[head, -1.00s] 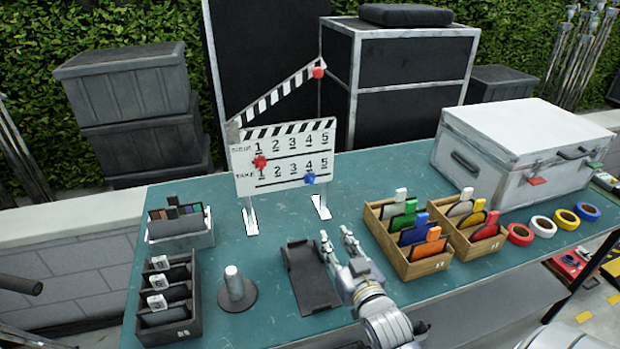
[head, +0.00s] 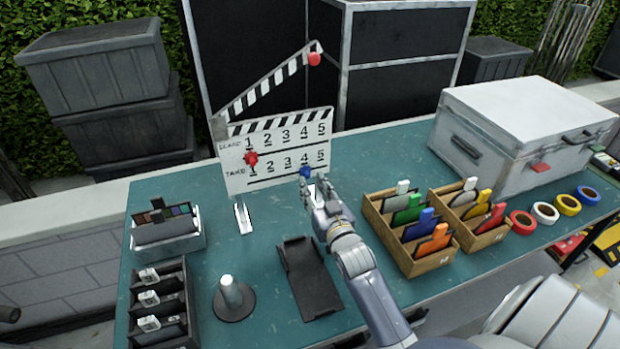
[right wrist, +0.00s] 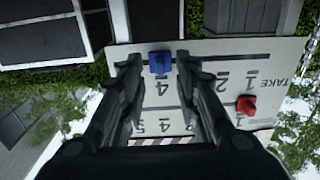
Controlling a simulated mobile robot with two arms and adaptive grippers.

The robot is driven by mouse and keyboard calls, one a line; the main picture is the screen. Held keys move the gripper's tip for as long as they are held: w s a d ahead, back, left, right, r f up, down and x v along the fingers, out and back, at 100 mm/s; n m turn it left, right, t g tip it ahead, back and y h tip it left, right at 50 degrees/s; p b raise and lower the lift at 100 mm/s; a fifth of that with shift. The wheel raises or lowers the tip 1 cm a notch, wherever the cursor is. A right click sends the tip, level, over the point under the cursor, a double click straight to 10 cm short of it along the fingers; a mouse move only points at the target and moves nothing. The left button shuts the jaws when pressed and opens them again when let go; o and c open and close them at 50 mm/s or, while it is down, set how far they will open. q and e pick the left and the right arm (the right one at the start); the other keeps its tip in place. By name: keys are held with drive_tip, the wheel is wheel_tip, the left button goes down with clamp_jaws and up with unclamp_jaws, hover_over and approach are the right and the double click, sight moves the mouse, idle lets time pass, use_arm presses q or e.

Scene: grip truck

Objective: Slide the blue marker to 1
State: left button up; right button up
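The white clapperboard (head: 240,180) stands on the table with two number rows. The blue marker (head: 305,172) sits under the 4 of the lower TAKE row, and it also shows in the right wrist view (right wrist: 160,63), where the board appears upside down. A red marker (head: 251,158) sits under the 1 of the upper row; the right wrist view shows it too (right wrist: 246,104). My right gripper (head: 312,188) is open in front of the board. In the right wrist view its fingers (right wrist: 160,75) lie either side of the blue marker, with gaps visible. My left gripper is out of view.
A black tray (head: 312,280) lies below my right arm. Wooden boxes (head: 425,265) with coloured cards stand to the right, before a white case (head: 530,125). A metal post on a round base (head: 232,295) and a dark card rack (head: 160,305) stand at left.

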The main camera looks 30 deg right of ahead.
sight(306, 174)
drive_tip(key=x, duration=0.2)
drive_tip(key=shift+w, duration=0.35)
clamp_jaws()
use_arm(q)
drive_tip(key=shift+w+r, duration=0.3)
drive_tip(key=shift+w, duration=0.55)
